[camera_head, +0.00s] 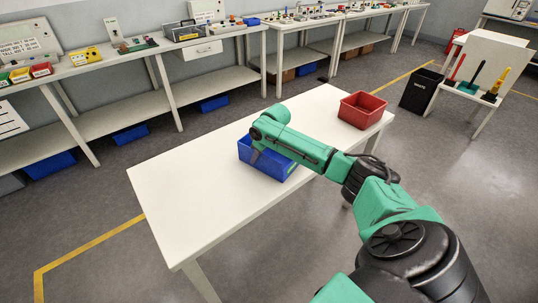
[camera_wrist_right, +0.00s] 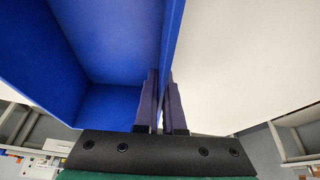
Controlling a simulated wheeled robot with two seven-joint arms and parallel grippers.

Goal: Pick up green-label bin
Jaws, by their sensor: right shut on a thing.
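A blue bin (camera_head: 274,167) is at the middle of the white table, partly hidden behind my right forearm. My right gripper (camera_head: 257,157) points down at the bin's left part. In the right wrist view, the two dark fingers (camera_wrist_right: 161,88) are shut on one blue bin wall (camera_wrist_right: 168,40), one finger inside and one outside. The bin's inside (camera_wrist_right: 110,45) looks empty where it shows. I cannot tell whether the bin touches the table. My left gripper is not in view.
A red bin (camera_head: 362,109) stands at the table's far right corner, apart from the blue one. The white table (camera_head: 190,200) is bare at left and front. Shelved benches (camera_head: 120,90) line the wall. A black waste bin (camera_head: 420,91) stands at right.

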